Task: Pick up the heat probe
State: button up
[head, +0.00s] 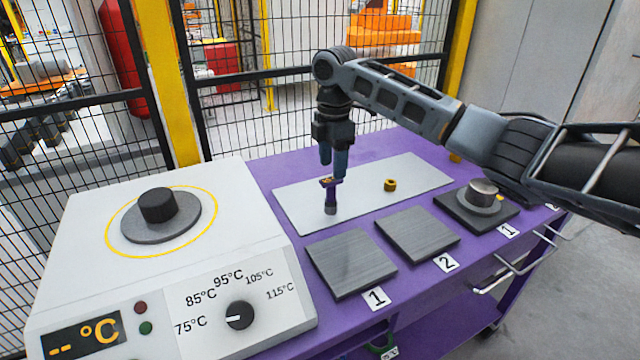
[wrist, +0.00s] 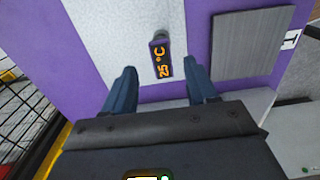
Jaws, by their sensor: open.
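The heat probe (head: 331,196) is a small purple tool with a dark round end. It is at the white plate (head: 420,178) on the purple table, near the plate's front edge. In the wrist view its display (wrist: 162,61) reads 25 °C in orange. My gripper (head: 333,168) points down right above the probe, its fingertips close to the display end. In the wrist view my gripper (wrist: 161,78) is open, with one blue-grey finger on each side of the probe's line. I cannot tell whether either finger touches it.
A small brass nut-like ring (head: 390,185) sits right of the probe. Grey square pads (head: 350,264) (head: 416,234) and a metal part on a dark base (head: 481,196) line the front. A white heater (head: 180,270) with a dial stands left. A mesh fence (head: 230,120) runs behind.

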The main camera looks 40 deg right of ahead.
aim_at(331, 179)
jog(key=shift+a+f+p, duration=0.2)
jog(key=shift+f+p, duration=0.15)
jog(key=shift+f, duration=3.5)
jog(key=c, duration=1)
grip_shut()
jog(key=shift+r, duration=0.15)
